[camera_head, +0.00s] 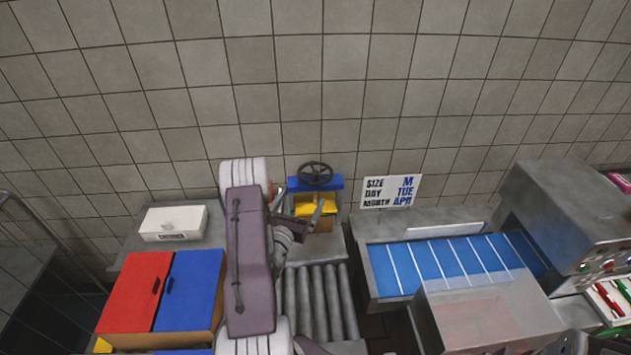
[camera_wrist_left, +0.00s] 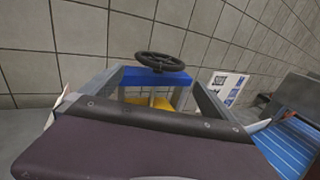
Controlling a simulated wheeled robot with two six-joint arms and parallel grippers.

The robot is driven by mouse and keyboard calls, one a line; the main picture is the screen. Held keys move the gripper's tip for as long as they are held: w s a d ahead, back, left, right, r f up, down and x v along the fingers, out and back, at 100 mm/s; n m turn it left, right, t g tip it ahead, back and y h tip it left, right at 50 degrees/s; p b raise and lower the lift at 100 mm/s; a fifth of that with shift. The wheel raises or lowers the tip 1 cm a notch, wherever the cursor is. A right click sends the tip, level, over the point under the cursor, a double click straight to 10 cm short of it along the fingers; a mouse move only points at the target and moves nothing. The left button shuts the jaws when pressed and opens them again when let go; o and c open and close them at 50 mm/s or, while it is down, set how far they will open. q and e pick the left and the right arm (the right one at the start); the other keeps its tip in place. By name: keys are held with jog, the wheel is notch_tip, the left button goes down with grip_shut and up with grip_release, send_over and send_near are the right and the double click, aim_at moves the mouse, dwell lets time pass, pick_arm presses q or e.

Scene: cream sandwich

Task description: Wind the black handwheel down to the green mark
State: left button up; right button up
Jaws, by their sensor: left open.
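The black handwheel (camera_head: 316,173) lies flat on top of a small press with a blue crossbar (camera_head: 335,183) and a yellow block (camera_head: 304,209) under it. The handwheel (camera_wrist_left: 160,61) and the blue crossbar (camera_wrist_left: 152,78) also show in the left wrist view. My left gripper (camera_head: 299,203) is open and empty in front of the press, below wheel height; its fingers (camera_wrist_left: 155,92) appear spread on either side of the press in the left wrist view. They look apart from the wheel. I cannot make out a green mark. My right gripper is not in view.
Rollers (camera_head: 318,300) run in front of the press. A white box (camera_head: 173,222) and red (camera_head: 133,290) and blue (camera_head: 190,288) lids lie left. A sign (camera_head: 390,192), blue conveyor (camera_head: 445,262) and grey machine (camera_head: 565,220) stand right. The tiled wall is behind.

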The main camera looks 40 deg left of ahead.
aim_at(301, 180)
pick_arm(q)
jog(key=p+x, duration=0.2)
jog(key=x, duration=0.5)
jog(key=shift+r, duration=0.1)
jog(key=shift+w+a, duration=0.1)
jog(key=shift+w, duration=0.3)
jog(key=c, duration=1)
jog(key=shift+s+a+f+m+h+b, duration=0.1)
jog(key=shift+a+f+m+h+b, duration=0.25)
jog(key=shift+m+h+b, duration=0.3)
jog(key=shift+c, duration=0.3)
jog(key=m+h+b, duration=0.1)
jog(key=a+m+h+b, duration=0.1)
jog(key=h+b, duration=0.1)
jog(key=m+h+b, duration=0.1)
jog(key=h, duration=0.1)
jog(key=shift+a+t, duration=0.35)
jog(key=shift+t, duration=0.05)
jog(key=shift+a+r+m+h+b, duration=0.15)
jog(key=shift+a+m+h+b, duration=0.15)
jog(key=shift+m+h+b, duration=0.65)
jog(key=shift+a+r+g+h+b, duration=0.15)
jog(key=shift+g+h+b, duration=0.2)
jog(key=shift+h, duration=0.35)
